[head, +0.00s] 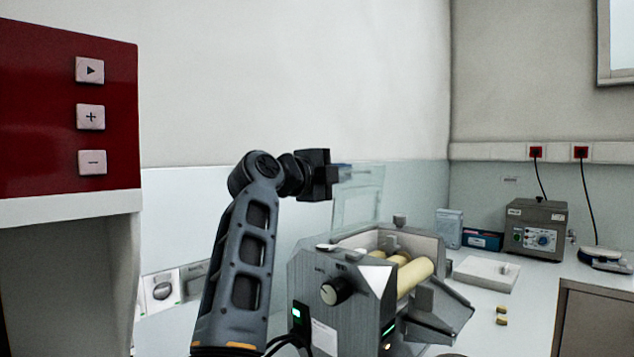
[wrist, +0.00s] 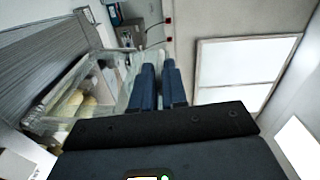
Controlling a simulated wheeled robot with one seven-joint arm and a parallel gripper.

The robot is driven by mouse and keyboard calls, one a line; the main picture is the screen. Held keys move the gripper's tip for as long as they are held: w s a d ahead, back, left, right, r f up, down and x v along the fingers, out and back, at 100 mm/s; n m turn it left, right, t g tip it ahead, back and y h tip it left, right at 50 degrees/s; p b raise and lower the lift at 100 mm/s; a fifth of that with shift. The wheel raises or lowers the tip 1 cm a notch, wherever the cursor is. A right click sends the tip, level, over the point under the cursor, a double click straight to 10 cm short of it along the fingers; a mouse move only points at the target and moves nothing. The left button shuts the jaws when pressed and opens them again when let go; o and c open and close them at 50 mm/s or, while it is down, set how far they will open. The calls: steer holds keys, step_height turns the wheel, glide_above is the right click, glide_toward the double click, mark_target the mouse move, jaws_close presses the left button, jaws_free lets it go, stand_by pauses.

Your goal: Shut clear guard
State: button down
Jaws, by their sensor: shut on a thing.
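The clear guard (head: 357,200) is a see-through panel standing raised, nearly upright, at the back of the grey mill (head: 340,300). The mill's cream rollers (head: 413,277) lie uncovered in front of it. My gripper (head: 347,172) is at the guard's upper left edge, above the mill, and its fingers are shut on the guard. In the wrist view my gripper's blue fingers (wrist: 159,72) are close together, with the clear guard (wrist: 62,88) and the mill to their left. The exact contact between fingertips and guard is hard to make out.
A red panel with buttons (head: 90,117) stands at the left. The air above the rollers is clear.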

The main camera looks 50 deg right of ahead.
steer(key=s+f+m+b, duration=0.7)
steer(key=s+m+b, duration=0.6)
steer(key=b, duration=0.1)
steer(key=shift+f+m+b, duration=0.35)
steer(key=shift+m+b, duration=0.05)
steer(key=shift+s, duration=0.1)
